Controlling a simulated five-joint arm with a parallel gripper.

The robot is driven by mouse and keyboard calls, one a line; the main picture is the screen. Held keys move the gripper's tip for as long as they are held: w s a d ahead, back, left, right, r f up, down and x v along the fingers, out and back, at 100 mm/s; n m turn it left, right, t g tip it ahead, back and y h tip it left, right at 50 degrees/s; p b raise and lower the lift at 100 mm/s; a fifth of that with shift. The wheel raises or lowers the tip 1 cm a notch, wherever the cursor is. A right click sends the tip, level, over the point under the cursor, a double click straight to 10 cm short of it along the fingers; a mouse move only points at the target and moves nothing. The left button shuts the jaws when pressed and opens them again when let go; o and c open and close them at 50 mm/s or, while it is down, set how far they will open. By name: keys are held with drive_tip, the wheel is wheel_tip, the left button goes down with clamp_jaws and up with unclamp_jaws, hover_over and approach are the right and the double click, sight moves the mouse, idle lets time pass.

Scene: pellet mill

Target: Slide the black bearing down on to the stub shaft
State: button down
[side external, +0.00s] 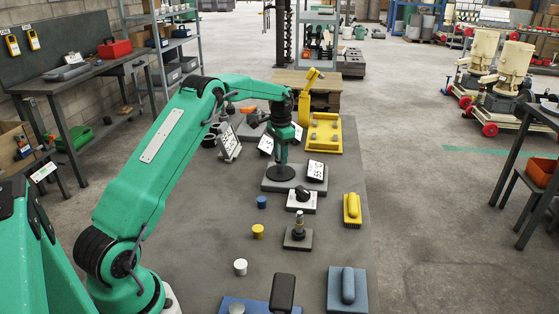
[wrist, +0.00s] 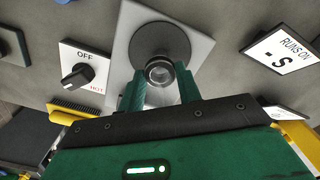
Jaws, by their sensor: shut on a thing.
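My gripper (side external: 283,158) points straight down over a round black disc (side external: 281,173) on a grey plate (side external: 312,187). In the wrist view, my gripper (wrist: 160,88) is shut on a small dark ring with a bright metal rim, which looks like the black bearing (wrist: 160,73). The ring shows in front of the disc; I cannot tell whether they touch. The underside of the held ring is hidden.
A white block with a black knob (side external: 303,194), marked OFF and HOT, stands beside the plate.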

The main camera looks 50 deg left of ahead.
drive_tip(key=shift+r, duration=2.9)
drive_tip(key=c, duration=1.7)
unclamp_jaws()
clamp_jaws()
drive_tip(key=shift+d, duration=0.1)
